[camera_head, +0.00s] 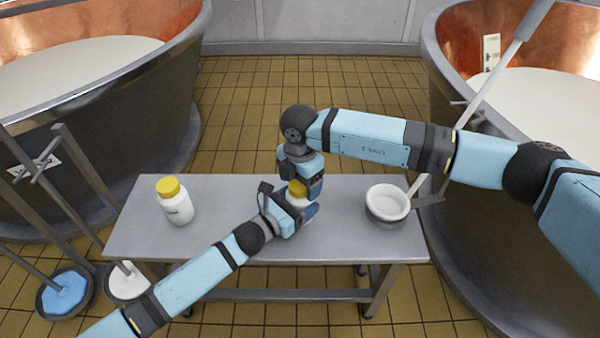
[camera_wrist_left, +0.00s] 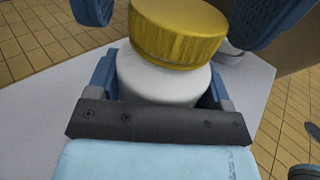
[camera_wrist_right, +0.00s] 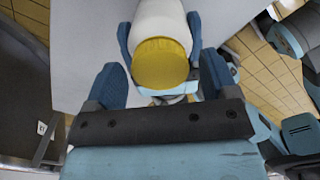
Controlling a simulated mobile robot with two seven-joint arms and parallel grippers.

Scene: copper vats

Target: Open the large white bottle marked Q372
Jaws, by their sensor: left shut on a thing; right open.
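A white bottle (camera_head: 297,203) with a ribbed yellow cap (camera_head: 297,187) is at the middle of the grey table (camera_head: 240,247). My left gripper (camera_head: 292,212) is shut around its body; the body also shows in the left wrist view (camera_wrist_left: 160,82). The cap sits on the bottle's top in the left wrist view (camera_wrist_left: 178,32). My right gripper (camera_head: 298,184) is open above, pointing down, its fingers on either side of the cap, with gaps visible in the right wrist view (camera_wrist_right: 162,75). Any marking on this bottle is hidden.
Another white bottle (camera_head: 178,207) with a yellow cap stands on the table's left; its label is too small to read. A white round bowl (camera_head: 387,203) in a dark holder stands at the right. Copper vats (camera_head: 150,110) flank the table. The tabletop between is clear.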

